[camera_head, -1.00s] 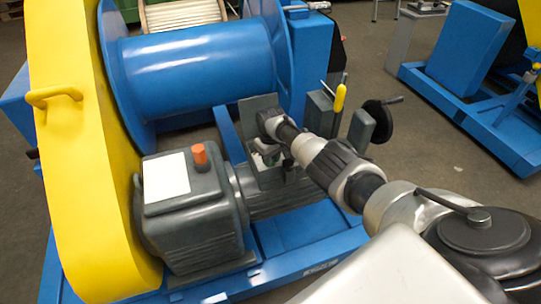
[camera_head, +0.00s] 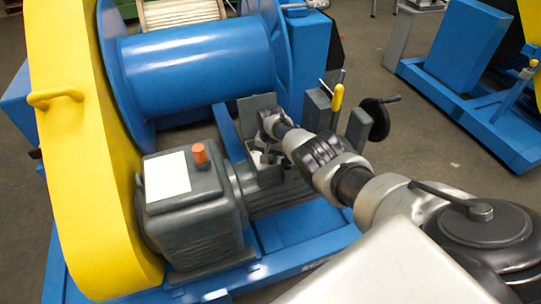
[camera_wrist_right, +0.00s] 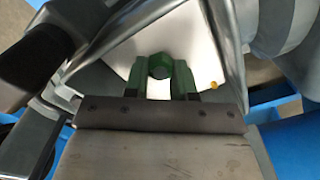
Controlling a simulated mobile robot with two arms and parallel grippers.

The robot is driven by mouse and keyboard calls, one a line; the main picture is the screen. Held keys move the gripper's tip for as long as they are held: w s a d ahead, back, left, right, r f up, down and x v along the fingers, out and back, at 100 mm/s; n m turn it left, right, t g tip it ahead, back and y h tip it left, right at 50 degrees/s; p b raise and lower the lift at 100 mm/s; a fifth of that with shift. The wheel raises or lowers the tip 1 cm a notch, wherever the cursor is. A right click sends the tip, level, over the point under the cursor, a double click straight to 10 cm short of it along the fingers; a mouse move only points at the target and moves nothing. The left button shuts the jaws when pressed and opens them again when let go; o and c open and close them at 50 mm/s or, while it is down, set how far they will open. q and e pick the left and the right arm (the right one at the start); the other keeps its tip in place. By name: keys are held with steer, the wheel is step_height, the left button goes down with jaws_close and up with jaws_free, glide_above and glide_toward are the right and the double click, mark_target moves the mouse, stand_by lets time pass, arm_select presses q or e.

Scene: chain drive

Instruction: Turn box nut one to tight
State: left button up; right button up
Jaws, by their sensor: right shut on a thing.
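My right arm reaches in from the lower right in the head view, with its gripper (camera_head: 268,152) low beside the dark grey box behind the motor. In the right wrist view the two green fingers of this gripper (camera_wrist_right: 160,76) stand on either side of a small green hexagonal nut (camera_wrist_right: 159,66), shut on it. It looks like box nut one, but no label shows. In the head view the nut is hidden by the gripper and wrist. How tight it is cannot be seen. My left gripper is not in view.
The grey motor (camera_head: 190,215) with an orange cap (camera_head: 200,153) stands left of the gripper.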

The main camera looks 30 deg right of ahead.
steer(key=m, duration=0.2)
steer(key=shift+r+m, duration=0.15)
steer(key=shift+m, duration=0.25)
steer(key=m, duration=0.3)
steer(key=shift+d+p, duration=0.1)
steer(key=shift+p, duration=0.2)
steer(key=m, duration=0.2)
steer(key=shift+m, duration=0.4)
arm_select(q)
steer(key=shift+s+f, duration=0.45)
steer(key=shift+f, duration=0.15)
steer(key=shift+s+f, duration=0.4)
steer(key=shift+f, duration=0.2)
arm_select(e)
steer(key=shift+m, duration=0.3)
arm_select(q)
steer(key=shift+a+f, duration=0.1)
arm_select(e)
steer(key=shift+d+r, duration=0.1)
steer(key=o, duration=0.9)
steer(key=shift+s, duration=0.1)
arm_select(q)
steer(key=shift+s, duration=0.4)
